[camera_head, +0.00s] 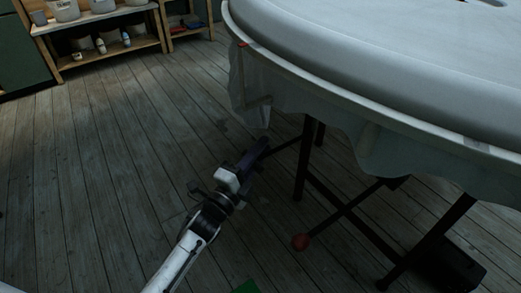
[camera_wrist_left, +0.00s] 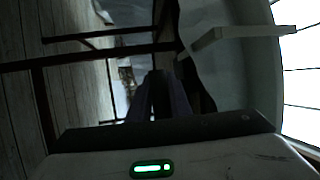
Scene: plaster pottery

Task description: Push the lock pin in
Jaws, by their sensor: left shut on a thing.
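My left gripper (camera_head: 262,146) is below the left rim of the large round grey table, close to its dark leg frame. Its fingers also show in the left wrist view (camera_wrist_left: 160,88), nearly together. They are shut at the near end of a thin dark rod (camera_head: 285,143) that runs to the table leg. The gripped part is hidden between the fingers, and I cannot tell if this rod is the lock pin. My right gripper is not in view.
The round table (camera_head: 400,70) has a pale rim and a hanging cloth (camera_head: 250,90) just above the gripper. Dark legs (camera_head: 302,165) stand right of the gripper. Wooden floor (camera_head: 90,170) is clear to the left. A shelf with pots (camera_head: 95,20) stands far back.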

